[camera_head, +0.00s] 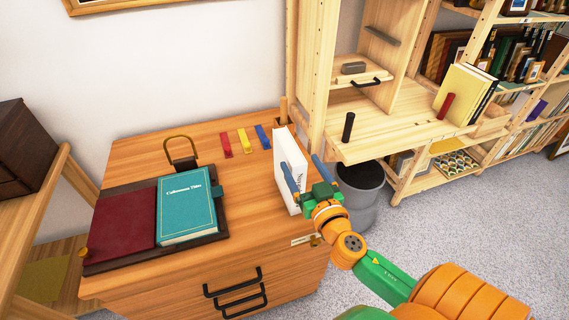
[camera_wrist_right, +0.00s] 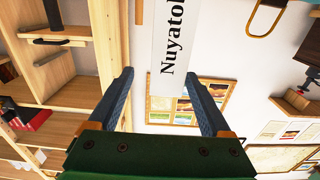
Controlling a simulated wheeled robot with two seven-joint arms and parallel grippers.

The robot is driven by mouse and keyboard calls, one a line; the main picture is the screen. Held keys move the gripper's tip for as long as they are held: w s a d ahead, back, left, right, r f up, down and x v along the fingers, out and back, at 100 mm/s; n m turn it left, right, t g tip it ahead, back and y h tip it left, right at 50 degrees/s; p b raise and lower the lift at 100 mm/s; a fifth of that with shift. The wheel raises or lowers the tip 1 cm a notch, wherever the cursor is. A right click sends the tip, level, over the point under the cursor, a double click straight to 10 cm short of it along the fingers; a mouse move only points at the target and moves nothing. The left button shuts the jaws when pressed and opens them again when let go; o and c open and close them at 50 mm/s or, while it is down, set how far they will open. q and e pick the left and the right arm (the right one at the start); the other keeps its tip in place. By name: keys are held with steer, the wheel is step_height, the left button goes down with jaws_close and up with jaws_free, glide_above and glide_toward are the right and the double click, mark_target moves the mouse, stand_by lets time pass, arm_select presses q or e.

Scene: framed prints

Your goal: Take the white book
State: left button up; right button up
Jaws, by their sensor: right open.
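The white book (camera_head: 289,160) stands upright near the right end of the wooden cabinet top, its lettered spine facing my right arm. My right gripper (camera_head: 299,161) is open at the spine. Its blue fingers partly cover the book in the head view. In the right wrist view, the white spine (camera_wrist_right: 172,50) with dark lettering lies between the spread fingers (camera_wrist_right: 157,73), closer to the right finger. I cannot tell whether either finger touches the book. My left gripper is not in view.
Red, yellow and blue strips (camera_head: 244,140) lie behind. A grey bin (camera_head: 360,190) stands right of the cabinet, below the pale wooden desk (camera_head: 395,125). Bookshelves fill the right.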

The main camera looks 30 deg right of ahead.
mark_target(289, 144)
steer(key=shift+x, duration=0.95)
steer(key=w+p, duration=0.1)
steer(key=w+r, duration=0.1)
steer(key=w+p, duration=0.1)
steer(key=shift+w+r+p, duration=0.25)
steer(key=shift+p, duration=0.1)
steer(key=shift+w+d+f, duration=0.2)
steer(key=shift+w+f, duration=0.1)
steer(key=shift+w, duration=0.4)
steer(key=shift+w+d+f, duration=0.1)
steer(key=shift+w+f, duration=0.15)
steer(key=shift+w, duration=0.15)
steer(key=shift+s+r, duration=0.1)
steer(key=shift+s, duration=0.1)
steer(key=c, duration=0.6)
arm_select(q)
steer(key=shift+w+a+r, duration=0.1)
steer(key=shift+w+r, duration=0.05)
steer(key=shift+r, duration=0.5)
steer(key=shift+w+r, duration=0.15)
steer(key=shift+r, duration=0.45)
arm_select(e)
jaws_close()
